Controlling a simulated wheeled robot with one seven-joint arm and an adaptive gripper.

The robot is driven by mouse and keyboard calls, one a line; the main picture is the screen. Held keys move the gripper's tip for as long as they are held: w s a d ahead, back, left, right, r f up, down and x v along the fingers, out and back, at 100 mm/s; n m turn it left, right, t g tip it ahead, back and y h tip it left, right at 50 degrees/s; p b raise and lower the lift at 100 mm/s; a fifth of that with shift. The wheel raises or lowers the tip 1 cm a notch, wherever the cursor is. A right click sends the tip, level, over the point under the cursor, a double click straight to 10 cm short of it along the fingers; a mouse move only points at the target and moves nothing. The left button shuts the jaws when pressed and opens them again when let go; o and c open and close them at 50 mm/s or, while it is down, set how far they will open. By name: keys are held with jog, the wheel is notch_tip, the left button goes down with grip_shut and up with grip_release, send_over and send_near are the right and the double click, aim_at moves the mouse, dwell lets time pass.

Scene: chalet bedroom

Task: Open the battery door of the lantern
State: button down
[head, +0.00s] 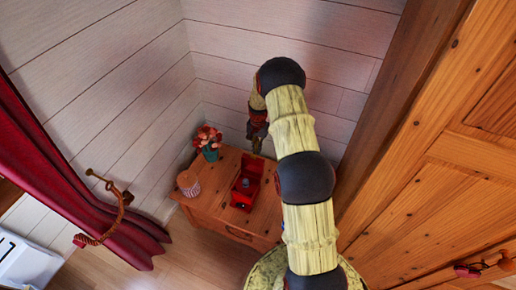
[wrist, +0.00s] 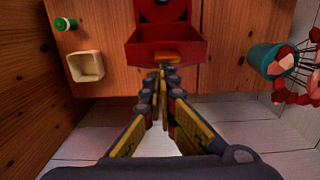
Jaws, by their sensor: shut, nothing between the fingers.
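The red lantern (head: 246,184) sits on the wooden nightstand (head: 214,181); a small grey piece shows in its recess in the head view. In the wrist view the lantern (wrist: 165,38) is ahead of my gripper, a box-like red part with an orange tab (wrist: 167,58) at its near lower edge. I cannot tell which part is the battery door or how it stands. My gripper (wrist: 160,72) is shut and empty, its tips just short of the tab in the picture; contact is unclear. In the head view my gripper (head: 258,143) is small and partly hidden by my arm.
A green battery-like cylinder (wrist: 65,24) and an open cream container (wrist: 85,66) are left of the lantern in the wrist view. A teal flowerpot (wrist: 277,59) is at right. A striped cup (head: 188,183) stands on the nightstand. A wooden wardrobe (head: 430,185) stands close at right.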

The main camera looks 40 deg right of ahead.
notch_tip(320, 180, up, 12)
jog(key=shift+w+d, duration=0.2)
jog(key=shift+d, duration=0.05)
dwell(0.4)
jog(key=shift+n, duration=0.3)
